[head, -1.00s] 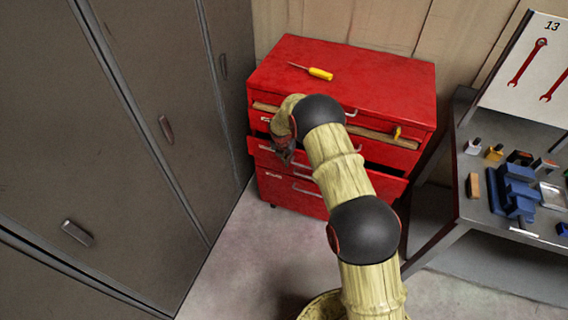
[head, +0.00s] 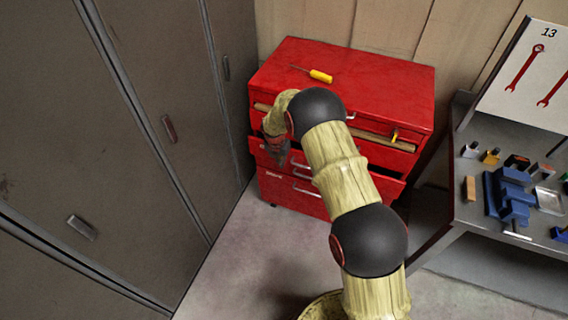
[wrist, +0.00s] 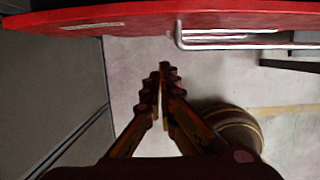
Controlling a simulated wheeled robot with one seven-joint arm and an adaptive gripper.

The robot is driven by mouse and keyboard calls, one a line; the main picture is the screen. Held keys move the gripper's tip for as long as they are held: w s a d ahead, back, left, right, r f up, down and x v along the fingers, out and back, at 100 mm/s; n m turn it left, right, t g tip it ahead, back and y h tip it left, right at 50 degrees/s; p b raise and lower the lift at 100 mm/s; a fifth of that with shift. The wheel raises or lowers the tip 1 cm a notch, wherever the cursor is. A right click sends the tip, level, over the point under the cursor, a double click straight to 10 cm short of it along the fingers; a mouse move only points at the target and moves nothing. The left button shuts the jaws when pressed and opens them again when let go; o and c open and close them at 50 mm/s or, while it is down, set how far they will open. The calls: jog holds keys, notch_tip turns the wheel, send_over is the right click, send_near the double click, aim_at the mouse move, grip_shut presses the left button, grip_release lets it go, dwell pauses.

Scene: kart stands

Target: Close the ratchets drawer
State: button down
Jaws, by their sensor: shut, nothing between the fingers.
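The red tool chest (head: 385,85) stands against the back wall. One of its drawers (head: 385,183), below the wooden strip, sticks out, with a dark gap above its front at the right. I cannot read its label. My gripper (head: 282,158) is at the left part of that drawer's front, partly hidden by my arm. In the wrist view, my gripper (wrist: 163,72) is shut and empty, pointing down over the floor. A red drawer front (wrist: 120,17) with a metal handle (wrist: 245,42) lies just beyond the fingertips. I cannot tell whether they touch.
A yellow screwdriver (head: 319,76) lies on the chest top. Grey lockers (head: 150,60) stand close on the left. A grey workbench (head: 470,215) with a blue vise (head: 512,195) and small items is on the right. The floor (head: 235,265) in front is clear.

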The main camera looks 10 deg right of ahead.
jog(key=d+v, duration=0.1)
jog(key=v, duration=0.3)
jog(key=s+d+f+m+g+y, duration=0.2)
jog(key=s+d+f+m, duration=0.25)
jog(key=s+m, duration=0.3)
jog(key=s+d+f+m+g+y, duration=0.1)
jog(key=s+d+f+m+g, duration=0.2)
jog(key=s+f+m, duration=0.35)
jog(key=s+a+f+m+y+b, duration=0.1)
jog(key=s+m+y, duration=1.05)
jog(key=m, duration=1.05)
jog(key=s+d+r+n+t+h+b, duration=0.15)
jog(key=d+n+t+h, duration=0.85)
jog(key=d+n+t, duration=1.4)
jog(key=w+a+n+g+b, duration=0.1)
jog(key=w+n+g+b, duration=0.2)
jog(key=w, duration=1)
jog(key=shift+a+g, duration=0.3)
